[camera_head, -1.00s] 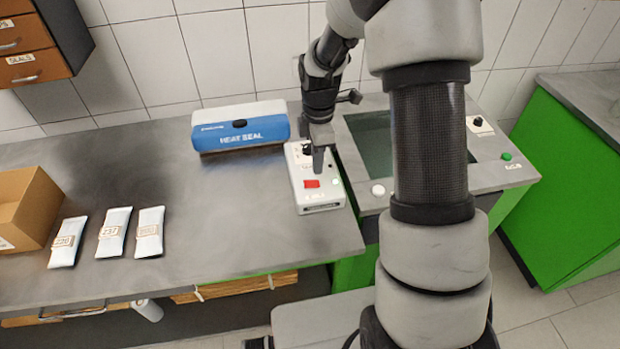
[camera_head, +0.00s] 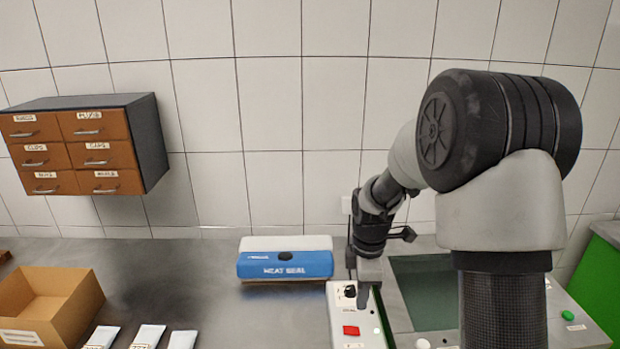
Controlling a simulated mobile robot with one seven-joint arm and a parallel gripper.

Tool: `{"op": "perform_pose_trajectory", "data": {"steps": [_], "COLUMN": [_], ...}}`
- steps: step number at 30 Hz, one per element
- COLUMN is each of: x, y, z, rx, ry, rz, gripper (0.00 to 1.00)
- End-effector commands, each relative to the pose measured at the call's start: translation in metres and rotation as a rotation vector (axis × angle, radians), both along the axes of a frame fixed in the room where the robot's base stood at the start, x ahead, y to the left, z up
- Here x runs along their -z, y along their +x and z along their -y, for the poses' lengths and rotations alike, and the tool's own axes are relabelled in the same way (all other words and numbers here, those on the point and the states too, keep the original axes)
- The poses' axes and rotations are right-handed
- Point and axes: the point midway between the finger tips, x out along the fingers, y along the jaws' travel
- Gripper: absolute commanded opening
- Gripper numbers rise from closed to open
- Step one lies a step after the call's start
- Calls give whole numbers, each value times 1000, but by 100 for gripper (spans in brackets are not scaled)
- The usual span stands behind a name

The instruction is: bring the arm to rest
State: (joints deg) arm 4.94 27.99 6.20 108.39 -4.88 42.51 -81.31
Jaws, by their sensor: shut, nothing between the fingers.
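My gripper (camera_head: 364,295) points down over the white control box (camera_head: 345,318), close to its black knob (camera_head: 350,291). Its fingers are shut with nothing between them. I cannot tell whether the fingertips touch the box. The box has a red button (camera_head: 351,330) in front of the gripper, and its lower end is cut off by the picture's edge. My arm rises on the right and bends over toward the box, hiding part of the bench behind it.
A blue and white heat sealer (camera_head: 285,263) stands left of the box. A cardboard box (camera_head: 70,318) and several white pouches (camera_head: 147,336) are at the lower left. Labelled drawers (camera_head: 75,150) hang on the wall. A dark glass panel (camera_head: 420,290) lies right of the gripper.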

Motion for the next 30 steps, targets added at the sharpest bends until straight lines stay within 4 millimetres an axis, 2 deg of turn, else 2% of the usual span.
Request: {"op": "perform_pose_trajectory", "data": {"steps": [1,5,9,12,15,18,22,25,30], "x": [-22,-83,-140,-171,-195,-209,-216,-217,-217], "y": [-4,-30,-72,-105,-140,-172,-203,-217,-224], "z": [0,2,3,3,2,1,0,0,-1], "rx": [54,282,566,767,964,1143,1321,1405,1454], "ry": [-3,2,39,88,153,229,316,360,387], "rz": [29,109,198,259,311,348,374,381,381], "gripper": [0,0,0,0,0,0,0,0,0]}}
